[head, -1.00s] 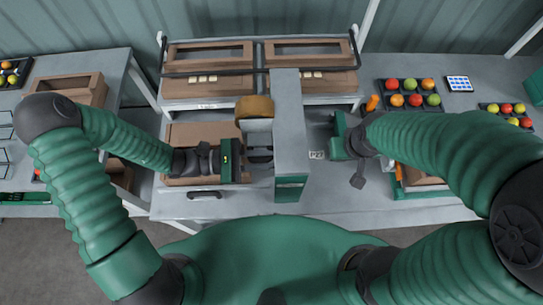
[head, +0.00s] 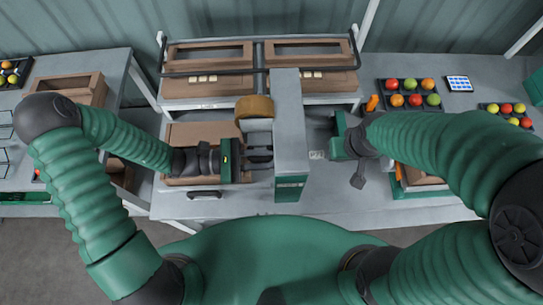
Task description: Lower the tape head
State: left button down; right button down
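The tape head is on a grey machine (head: 290,120) in the middle of the bench, with a brown tape roll (head: 254,107) on its left side. A closed brown carton (head: 190,133) lies left of the machine, partly under my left arm. My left gripper (head: 260,159) points right, just below the tape roll, close to the machine's left side. Its dark fingers appear spread, with nothing seen between them. My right gripper (head: 320,143) points left on the machine's other side, apart from it; its fingers are too unclear to read.
Two open brown boxes (head: 208,90) stand on a rack behind. The bench front (head: 330,205) is clear.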

pick_arm(q)
jog(key=shift+w, duration=0.1)
notch_tip(320, 180, down, 6)
jog(key=b, duration=0.3)
jog(key=shift+a+f, duration=0.1)
jog(key=c, duration=1.4)
grip_release()
jog(key=shift+o, duration=0.2)
jog(key=a+b, duration=0.2)
jog(key=a, duration=1.5)
